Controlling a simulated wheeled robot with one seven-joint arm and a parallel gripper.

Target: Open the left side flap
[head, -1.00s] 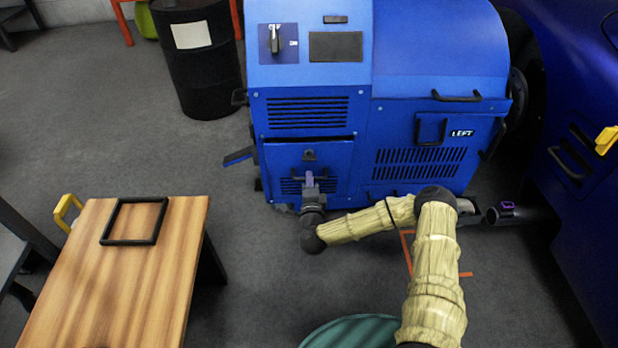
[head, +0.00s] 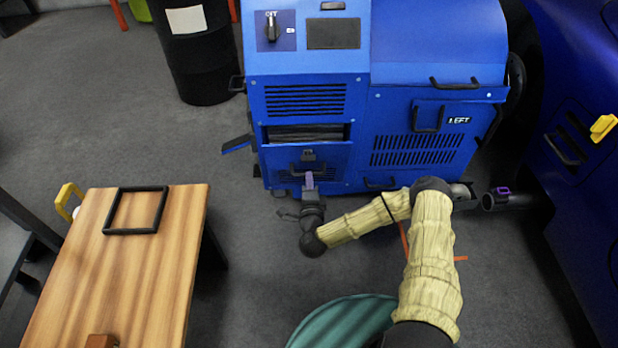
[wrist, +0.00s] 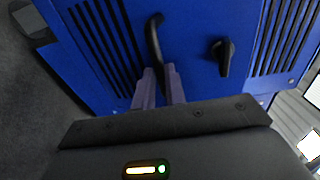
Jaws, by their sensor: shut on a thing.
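A blue machine carries a flap (head: 327,165) at its lower left front, with vent slots, a dark latch knob (head: 308,155) and a black bar handle (head: 297,168). The flap leans outward at its top, and a dark gap (head: 305,133) shows above it. My gripper (head: 309,180) is shut on the handle. In the wrist view, my gripper's purple fingers (wrist: 159,78) close around the lower end of the handle (wrist: 153,35), and the latch knob (wrist: 222,55) is to the right. The inside behind the flap is mostly hidden.
A "LEFT" label (head: 459,121) is on the panel to the right. A wooden table (head: 130,260) with a black frame (head: 136,210) stands at the left. A dark drum (head: 200,60) stands behind. A blue vehicle (head: 580,220) is at the right, and a green round object (head: 345,322) in front.

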